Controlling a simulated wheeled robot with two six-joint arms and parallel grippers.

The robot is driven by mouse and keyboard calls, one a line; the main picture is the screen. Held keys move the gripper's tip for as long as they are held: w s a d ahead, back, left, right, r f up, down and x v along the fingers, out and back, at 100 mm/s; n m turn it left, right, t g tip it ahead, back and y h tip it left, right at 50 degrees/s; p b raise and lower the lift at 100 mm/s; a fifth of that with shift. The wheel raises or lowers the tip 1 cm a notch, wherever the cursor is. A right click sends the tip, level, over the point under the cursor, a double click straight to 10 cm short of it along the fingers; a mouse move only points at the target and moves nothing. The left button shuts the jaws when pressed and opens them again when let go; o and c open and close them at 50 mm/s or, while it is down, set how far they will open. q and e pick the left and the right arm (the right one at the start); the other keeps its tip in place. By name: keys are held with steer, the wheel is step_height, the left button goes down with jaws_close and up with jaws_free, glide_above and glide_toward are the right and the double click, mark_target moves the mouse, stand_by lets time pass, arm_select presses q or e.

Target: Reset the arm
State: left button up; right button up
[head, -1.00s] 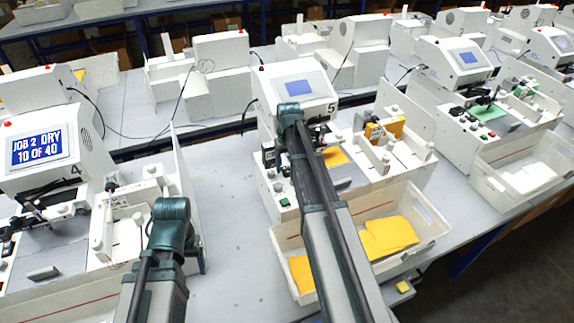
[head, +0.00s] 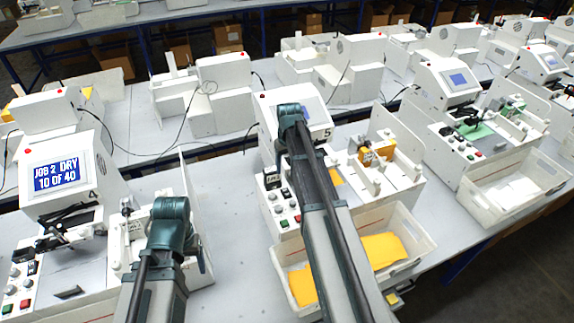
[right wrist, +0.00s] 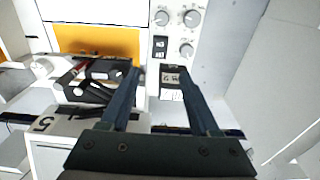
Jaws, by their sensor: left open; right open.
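Plotter 5 (head: 323,116), a white machine with a screen, stands in the middle of the head view. My right arm reaches over it and covers part of its front. In the right wrist view, its black pen arm (right wrist: 92,80), with a red part, lies beside a yellow sheet (right wrist: 97,40). My right gripper (right wrist: 160,80) is open and empty. A black switch block with a white label (right wrist: 172,82) shows near its fingertips; I cannot tell if they touch. My left arm is at lower left in the head view; its gripper is not visible.
Plotter 4 (head: 90,195) stands at left, its screen reading "JOB 2 DRY 10 OF 40". A white bin (head: 420,235) with yellow sheets sits in front of plotter 5. Knobs (right wrist: 187,50) are beside the switch block. More white machines stand right and behind.

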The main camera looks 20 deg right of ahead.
arm_select(q)
steer(key=shift+r, duration=0.45)
arm_select(e)
steer(key=shift+r, duration=0.45)
arm_select(q)
step_height(320, 180, down, 16)
steer(key=b, duration=1.5)
steer(key=shift+r, duration=0.2)
arm_select(e)
steer(key=s+a+f+n, duration=0.1)
steer(key=s+a+f, duration=0.4)
steer(key=s+a, duration=0.2)
steer(key=s+a+f+n, duration=0.2)
steer(key=s+a+f, duration=0.3)
steer(key=s+a, duration=0.3)
steer(key=s+a+f+n+g+h, duration=0.1)
steer(key=s+a+f, duration=0.4)
steer(key=s+a, duration=0.3)
steer(key=a, duration=0.3)
steer(key=shift+a+f, duration=0.25)
steer(key=shift+a, duration=0.1)
